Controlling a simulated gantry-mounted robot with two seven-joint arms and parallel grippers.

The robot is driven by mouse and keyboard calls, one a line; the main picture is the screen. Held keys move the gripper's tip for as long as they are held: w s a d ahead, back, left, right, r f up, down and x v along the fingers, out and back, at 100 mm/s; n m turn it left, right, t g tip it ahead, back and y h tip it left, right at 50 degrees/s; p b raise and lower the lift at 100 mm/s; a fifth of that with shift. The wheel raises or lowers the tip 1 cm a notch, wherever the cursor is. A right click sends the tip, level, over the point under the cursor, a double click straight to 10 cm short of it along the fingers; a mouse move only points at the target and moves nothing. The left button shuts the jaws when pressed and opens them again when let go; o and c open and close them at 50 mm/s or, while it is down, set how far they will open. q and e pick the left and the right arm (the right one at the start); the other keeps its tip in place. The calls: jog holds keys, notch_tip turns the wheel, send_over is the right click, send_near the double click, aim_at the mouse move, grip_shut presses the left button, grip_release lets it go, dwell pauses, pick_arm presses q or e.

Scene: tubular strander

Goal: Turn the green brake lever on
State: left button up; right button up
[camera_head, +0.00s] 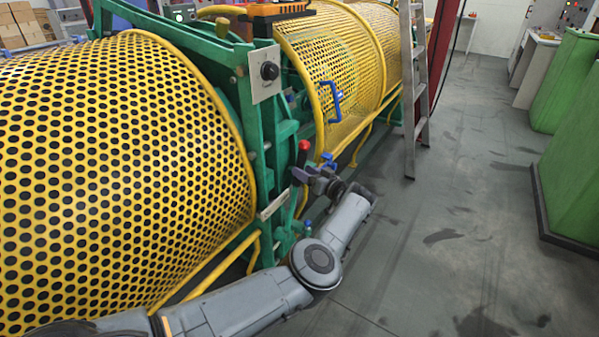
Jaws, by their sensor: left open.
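The green machine frame (284,125) stands between two yellow perforated guards. A short lever with a red knob (304,146) stands upright at the frame's right side. Its lower part is partly covered by my left gripper, and I cannot tell if this is the brake lever, as several frame parts are green too. My left gripper (304,173) is at the end of my arm, with its fingers pointing left toward the frame, just below the red knob. It is open; I see nothing between its fingers, and contact with the lever cannot be told. My right gripper is not in view.
The near yellow guard (120,170) fills the left, and the far guard (335,60) has a blue handle (331,97). A black knob (269,71) sits on a grey panel. A ladder (412,90) leans at the far guard.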

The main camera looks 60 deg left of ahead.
pick_arm(q)
jog(key=shift+b+x, duration=0.4)
jog(key=shift+x, duration=1.25)
grip_shut()
